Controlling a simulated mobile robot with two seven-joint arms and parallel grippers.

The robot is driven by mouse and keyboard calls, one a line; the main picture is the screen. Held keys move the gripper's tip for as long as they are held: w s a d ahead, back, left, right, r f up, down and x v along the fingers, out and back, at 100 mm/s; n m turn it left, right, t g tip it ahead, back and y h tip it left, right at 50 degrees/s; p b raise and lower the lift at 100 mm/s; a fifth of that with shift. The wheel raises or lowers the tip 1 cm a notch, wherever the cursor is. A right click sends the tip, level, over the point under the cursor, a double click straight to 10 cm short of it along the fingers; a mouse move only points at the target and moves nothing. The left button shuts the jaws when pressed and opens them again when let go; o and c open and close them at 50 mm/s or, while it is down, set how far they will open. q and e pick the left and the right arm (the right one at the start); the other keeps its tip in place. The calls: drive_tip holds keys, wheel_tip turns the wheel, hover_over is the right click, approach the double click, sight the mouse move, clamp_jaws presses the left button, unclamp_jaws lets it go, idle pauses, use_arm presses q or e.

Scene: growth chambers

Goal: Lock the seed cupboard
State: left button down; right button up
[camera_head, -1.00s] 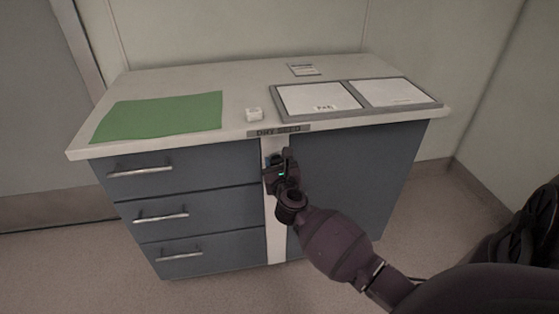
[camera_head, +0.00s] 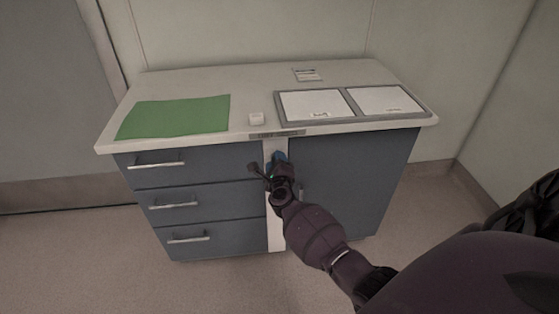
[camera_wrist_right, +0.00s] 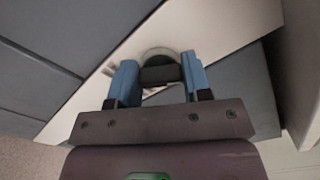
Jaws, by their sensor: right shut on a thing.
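The seed cupboard is the right part of a bench unit, with a plain blue-grey door (camera_head: 350,175) that looks closed. A label strip (camera_head: 277,134) is on the worktop's front edge above a white upright (camera_head: 277,238). My right gripper (camera_head: 277,161) is at the upper part of this upright and hides what it holds in the head view. In the right wrist view its blue fingers (camera_wrist_right: 159,76) are shut on a dark bar-shaped lock knob (camera_wrist_right: 160,75), in front of a pale round plate (camera_wrist_right: 159,55). The gripper looks rolled relative to the upright. My left gripper is not in view.
Three drawers with bar handles (camera_head: 173,204) are on the left. Floor in front is open.

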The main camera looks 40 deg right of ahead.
drive_tip(key=n, duration=0.1)
drive_tip(key=n+p, duration=0.1)
drive_tip(key=n, duration=0.1)
drive_tip(key=shift+w+a+r+n, duration=0.1)
drive_tip(key=shift+r+n, duration=0.05)
drive_tip(key=shift+n, duration=0.15)
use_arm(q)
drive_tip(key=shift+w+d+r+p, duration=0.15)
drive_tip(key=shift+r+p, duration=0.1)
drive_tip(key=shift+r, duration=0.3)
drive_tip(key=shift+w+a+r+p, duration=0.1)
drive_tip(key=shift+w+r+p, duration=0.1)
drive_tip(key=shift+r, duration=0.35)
use_arm(e)
drive_tip(key=shift+f+n, duration=0.2)
drive_tip(key=shift+n, duration=1)
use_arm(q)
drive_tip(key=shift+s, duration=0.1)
use_arm(e)
drive_tip(key=shift+n, duration=0.3)
drive_tip(key=o, duration=0.9)
use_arm(q)
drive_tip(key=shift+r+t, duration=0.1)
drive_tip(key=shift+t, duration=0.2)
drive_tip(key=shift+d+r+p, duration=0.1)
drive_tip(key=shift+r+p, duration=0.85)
drive_tip(key=shift+p, duration=0.3)
use_arm(e)
drive_tip(key=v, duration=1.1)
drive_tip(key=shift+f, duration=0.1)
